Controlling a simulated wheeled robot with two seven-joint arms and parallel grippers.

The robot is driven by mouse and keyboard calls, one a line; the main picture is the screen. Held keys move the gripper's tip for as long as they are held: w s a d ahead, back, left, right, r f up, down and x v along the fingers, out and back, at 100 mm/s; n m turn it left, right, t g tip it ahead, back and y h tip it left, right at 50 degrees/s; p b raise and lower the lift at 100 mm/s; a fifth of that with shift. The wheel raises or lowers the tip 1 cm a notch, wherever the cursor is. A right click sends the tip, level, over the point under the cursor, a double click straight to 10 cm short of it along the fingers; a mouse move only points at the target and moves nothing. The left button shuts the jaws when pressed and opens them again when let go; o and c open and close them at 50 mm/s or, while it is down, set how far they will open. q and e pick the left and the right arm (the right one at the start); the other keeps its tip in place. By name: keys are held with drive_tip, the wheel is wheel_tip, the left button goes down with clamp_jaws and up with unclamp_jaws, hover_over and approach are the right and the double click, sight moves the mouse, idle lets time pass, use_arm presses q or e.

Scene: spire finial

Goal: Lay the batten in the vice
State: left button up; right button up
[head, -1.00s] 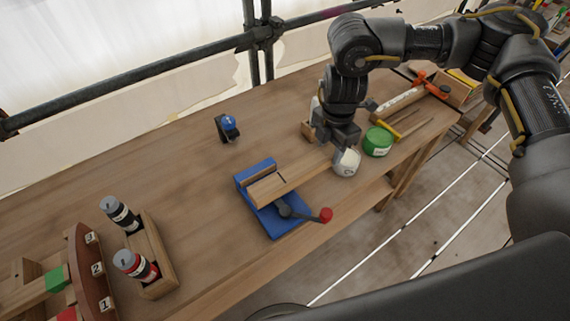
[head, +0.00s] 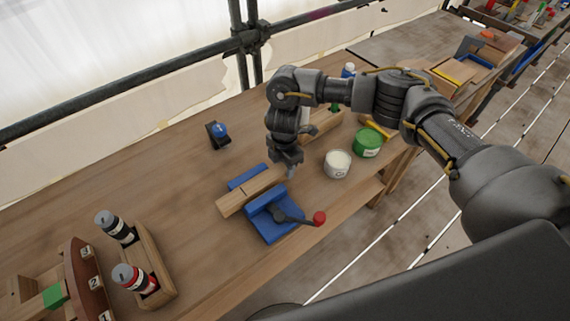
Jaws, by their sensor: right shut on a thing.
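The batten (head: 238,198) is a pale wooden bar running from lower left to upper right. The blue vice (head: 270,228) stands on the bench, with a dark handle ending in a red knob (head: 319,218). The batten shows between the vice's back blue jaw (head: 247,177) and its front blue block, and its left end sticks out past them. I cannot tell whether it touches the vice's bed. My right gripper (head: 288,168) is shut on the batten near its right end; its fingertips are partly hidden. My left gripper is not in view.
An open white tin (head: 337,164) and a green tin (head: 368,142) stand right of the gripper. A small blue-topped object (head: 218,133) stands behind. A wooden rack (head: 157,262) with two bottles is at left. The bench (head: 180,180) between is clear.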

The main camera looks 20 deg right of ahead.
drive_tip(key=shift+f, duration=0.15)
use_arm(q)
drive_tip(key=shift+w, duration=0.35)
use_arm(e)
drive_tip(key=shift+w, duration=0.1)
drive_tip(key=shift+f, duration=0.2)
drive_tip(key=o, duration=1.1)
drive_tip(key=shift+r, duration=0.1)
